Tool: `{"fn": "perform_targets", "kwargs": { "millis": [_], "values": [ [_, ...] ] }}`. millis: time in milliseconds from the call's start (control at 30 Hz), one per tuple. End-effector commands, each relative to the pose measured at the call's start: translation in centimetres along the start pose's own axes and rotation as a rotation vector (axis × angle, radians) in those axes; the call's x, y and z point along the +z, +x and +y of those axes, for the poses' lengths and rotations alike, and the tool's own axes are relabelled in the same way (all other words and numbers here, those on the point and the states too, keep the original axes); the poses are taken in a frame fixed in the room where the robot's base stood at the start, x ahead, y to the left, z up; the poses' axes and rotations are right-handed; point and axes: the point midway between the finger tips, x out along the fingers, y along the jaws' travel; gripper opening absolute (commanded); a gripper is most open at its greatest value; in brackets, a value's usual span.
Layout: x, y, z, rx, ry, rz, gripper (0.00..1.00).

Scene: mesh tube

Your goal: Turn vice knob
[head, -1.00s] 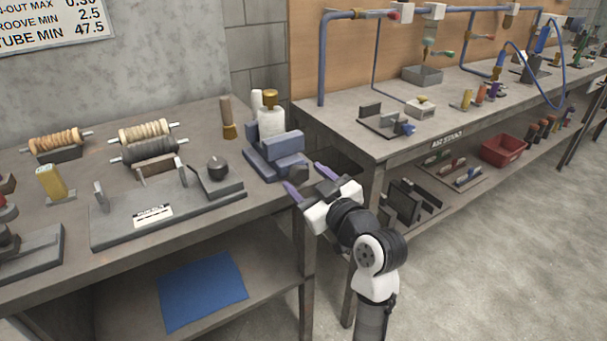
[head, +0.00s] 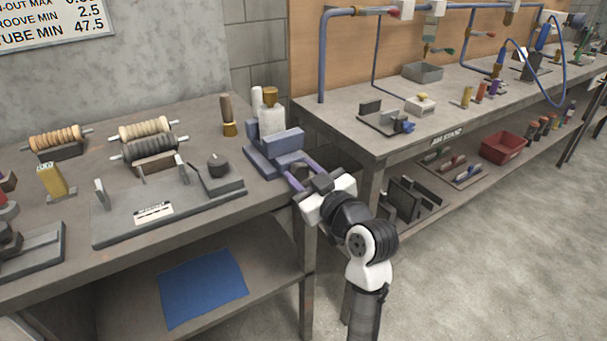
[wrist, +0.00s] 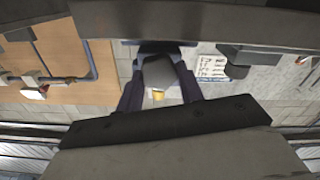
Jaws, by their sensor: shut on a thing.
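The blue-grey vice (head: 284,141) sits at the right corner of the left bench. Its dark knob (head: 299,171) faces my gripper and is partly hidden by the fingers. My gripper (head: 300,172) reaches in from the front right, with its purple fingers on either side of the knob, shut on it. In the wrist view the dark grey knob (wrist: 158,71) shows between the two fingers (wrist: 158,85). Most of the vice body is hard to make out there.
A grey fixture with a black knob (head: 218,165) lies left of the vice. The right bench (head: 375,148) is close on the right.

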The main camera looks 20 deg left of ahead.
Motion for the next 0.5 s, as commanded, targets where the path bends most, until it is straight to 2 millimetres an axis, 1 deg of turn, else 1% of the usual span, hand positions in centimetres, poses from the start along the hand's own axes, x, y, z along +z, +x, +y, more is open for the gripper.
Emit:
{"fn": "perform_targets", "kwargs": {
  "millis": [267,500],
  "values": [
    [-0.16,0.01,0.04,-0.002,0.096,-0.001,0.14],
    [-0.25,0.01,0.16,-0.002,0.286,-0.001,0.14]
  ]
}}
